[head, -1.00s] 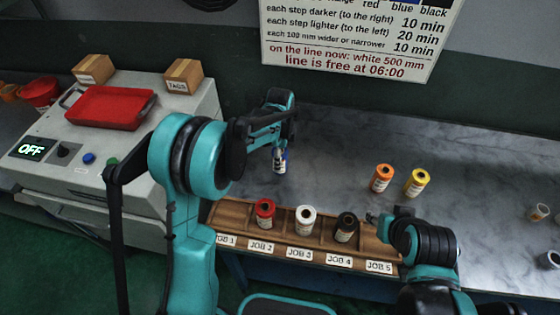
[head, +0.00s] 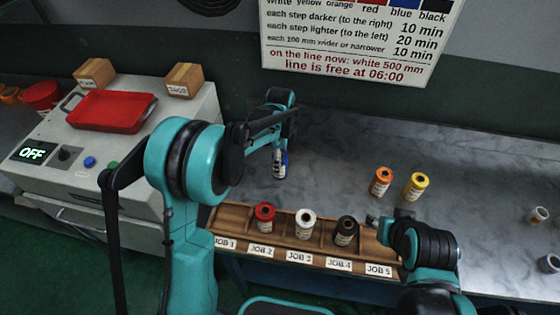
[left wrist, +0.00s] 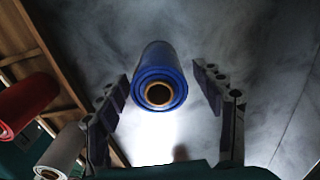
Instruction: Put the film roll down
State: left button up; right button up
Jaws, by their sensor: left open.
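The blue film roll (head: 279,163) is upright on the grey marble counter, behind the job rack. My left gripper (head: 283,143) is at the roll from above, its far part hiding some of it. In the left wrist view the blue roll (left wrist: 158,84) lies between the two spread fingers of the left gripper (left wrist: 165,100), with a gap on each side. My right gripper (head: 374,221) is low by the rack's right end; its fingers are too small to read.
The wooden rack (head: 325,238) holds a red roll (head: 264,217), a white roll (head: 305,223) and a black roll (head: 345,231). Orange (head: 381,181) and yellow (head: 416,186) rolls stand on the counter to the right. The counter between blue and orange is clear.

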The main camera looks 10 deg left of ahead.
pick_arm(q)
notch_tip(320, 180, up, 9)
jog(key=shift+p, duration=1.25)
jog(key=shift+s+r, duration=0.2)
jog(key=shift+r, duration=0.5)
jog(key=s+a+r+n+t, duration=0.2)
jog(key=s+a+n+t, duration=0.1)
jog(key=s+n, duration=0.6)
jog(key=s+a+r+n+t, duration=0.2)
jog(key=s+n, duration=0.7)
jog(key=s, duration=0.5)
jog(key=shift+a+r+t, duration=0.4)
jog(key=shift+a+t, duration=0.05)
jog(key=shift+t, duration=0.65)
